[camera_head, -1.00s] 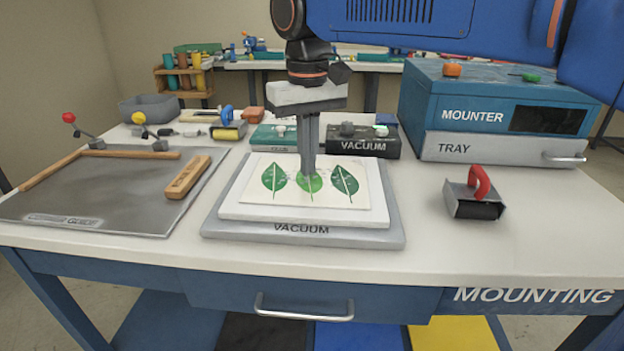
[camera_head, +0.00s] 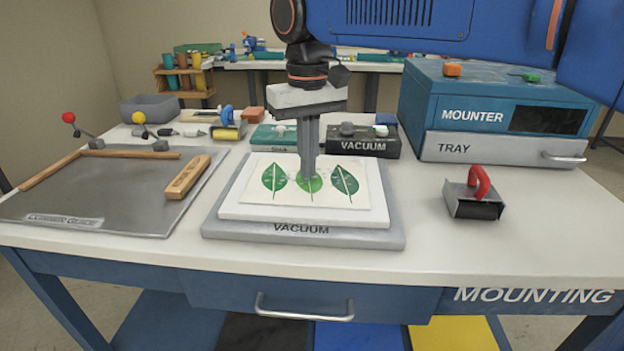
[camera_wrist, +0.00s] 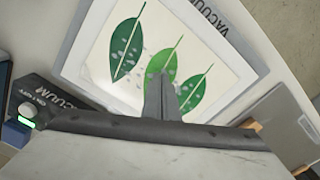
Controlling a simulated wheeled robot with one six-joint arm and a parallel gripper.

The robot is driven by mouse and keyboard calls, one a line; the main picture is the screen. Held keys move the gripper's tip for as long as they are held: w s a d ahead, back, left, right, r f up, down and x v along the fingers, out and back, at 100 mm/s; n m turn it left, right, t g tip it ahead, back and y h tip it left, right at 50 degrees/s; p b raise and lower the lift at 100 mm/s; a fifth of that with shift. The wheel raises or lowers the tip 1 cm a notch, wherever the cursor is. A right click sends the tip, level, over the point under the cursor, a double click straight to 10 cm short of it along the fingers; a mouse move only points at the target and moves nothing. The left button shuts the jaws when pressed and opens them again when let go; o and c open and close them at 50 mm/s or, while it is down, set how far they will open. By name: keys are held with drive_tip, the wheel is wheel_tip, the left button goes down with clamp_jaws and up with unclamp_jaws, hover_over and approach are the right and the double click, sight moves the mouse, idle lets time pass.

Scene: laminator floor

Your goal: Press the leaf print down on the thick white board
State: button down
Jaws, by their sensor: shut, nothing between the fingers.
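The leaf print (camera_head: 262,207) is a cream sheet with three green leaves. It lies on the thick white board (camera_head: 232,212), which rests on the grey vacuum plate (camera_head: 222,229). In the wrist view the print (camera_wrist: 205,38) shows pale speckles like bubbles around the leaves. My gripper (camera_head: 307,180) is shut and empty, pointing down over the middle leaf. Its tips are at or just above the print; contact cannot be told. In the wrist view the gripper (camera_wrist: 162,95) covers part of the middle leaf's lower side.
A grey corner-guide board (camera_head: 90,205) with wooden strips lies left. A vacuum control box (camera_head: 365,145) stands behind the plate, and the blue mounter (camera_head: 480,110) stands back right.

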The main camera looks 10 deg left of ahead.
drive_tip(key=shift+f, duration=0.5)
idle(1.1)
drive_tip(key=shift+r, duration=0.1)
wheel_tip(320, 180, up, 7)
idle(1.3)
